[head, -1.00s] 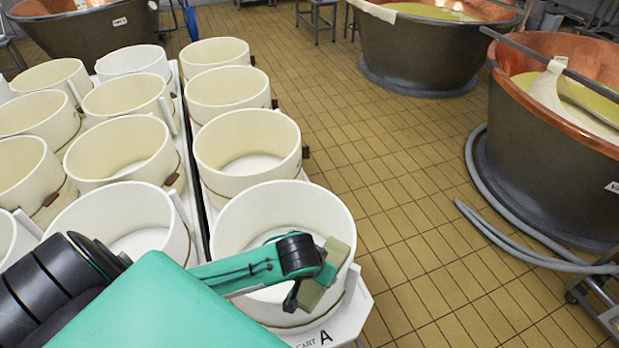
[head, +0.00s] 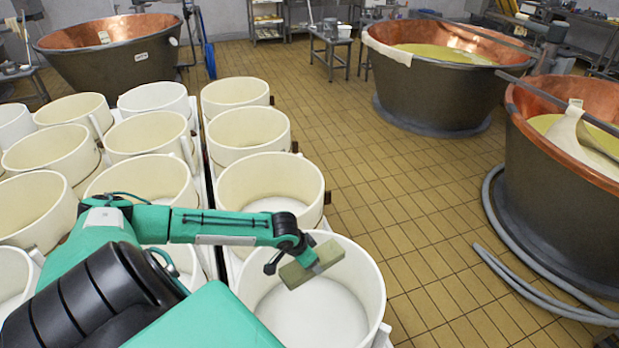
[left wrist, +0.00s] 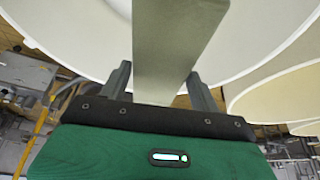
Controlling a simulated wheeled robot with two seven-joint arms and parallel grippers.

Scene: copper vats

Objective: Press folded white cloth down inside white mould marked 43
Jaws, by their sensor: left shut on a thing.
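My left gripper (head: 298,258) is shut on a flat, rectangular beige-green block (head: 328,255). It holds the block, slightly tilted, over the far part of the nearest white mould (head: 372,280) in the right row. The left wrist view shows the block (left wrist: 178,40) between the two fingers (left wrist: 162,92), with white mould walls around it. The inside of this mould is white at the bottom; I cannot tell whether a folded cloth lies there. No number 43 can be read on any mould. My right gripper is not in view.
Several more round white moulds (head: 270,185) stand close together in rows to the left and behind. Copper vats (head: 440,85) stand at the back and right. A grey hose (head: 500,260) lies on the tiled floor (head: 420,215), which is clear right of the moulds.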

